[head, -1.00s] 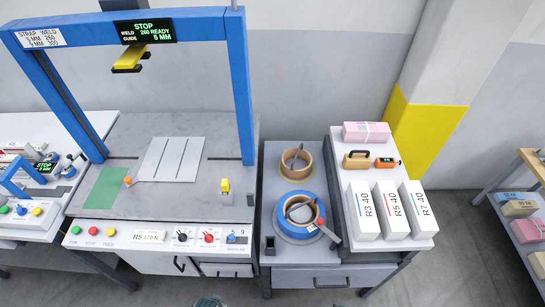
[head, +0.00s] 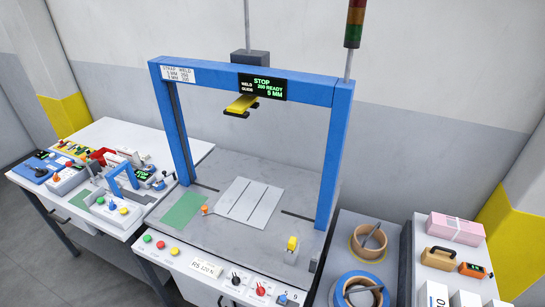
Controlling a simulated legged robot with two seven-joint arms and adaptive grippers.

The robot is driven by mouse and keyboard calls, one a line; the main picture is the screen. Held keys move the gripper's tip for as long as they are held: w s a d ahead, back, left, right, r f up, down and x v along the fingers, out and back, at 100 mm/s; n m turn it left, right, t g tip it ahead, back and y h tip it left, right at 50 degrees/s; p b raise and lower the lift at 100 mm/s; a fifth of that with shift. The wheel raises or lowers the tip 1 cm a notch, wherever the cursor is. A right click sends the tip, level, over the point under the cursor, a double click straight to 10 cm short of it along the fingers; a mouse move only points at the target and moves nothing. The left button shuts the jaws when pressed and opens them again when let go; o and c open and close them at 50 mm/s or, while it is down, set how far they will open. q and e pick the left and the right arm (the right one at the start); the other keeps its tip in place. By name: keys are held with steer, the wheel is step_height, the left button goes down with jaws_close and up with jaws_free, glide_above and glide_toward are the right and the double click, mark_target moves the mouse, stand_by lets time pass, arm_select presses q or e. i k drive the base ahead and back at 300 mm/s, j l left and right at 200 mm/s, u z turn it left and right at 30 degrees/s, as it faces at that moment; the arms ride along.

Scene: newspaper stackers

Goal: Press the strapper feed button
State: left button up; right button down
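The strapper has a blue arch (head: 250,80) over a grey table top. On the front panel at the left are a green button (head: 147,239), a red button (head: 160,244) and a yellow button (head: 174,251). Their labels are too small to read, so I cannot tell by text which is the feed button. A black knob (head: 235,280) and a red knob (head: 260,289) sit further right on the panel. Neither of my grippers is in view.
A smaller blue-framed unit (head: 122,180) with its own coloured buttons stands on the left bench (head: 190,152). A slotted plate (head: 250,203) and a green patch (head: 184,210) are on the strapper table. Strap rolls (head: 368,241) and boxes (head: 455,229) are at the right.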

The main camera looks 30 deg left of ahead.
mark_target(175, 250)
steer(key=u, duration=1.9)
steer(key=i+j+z, duration=0.1)
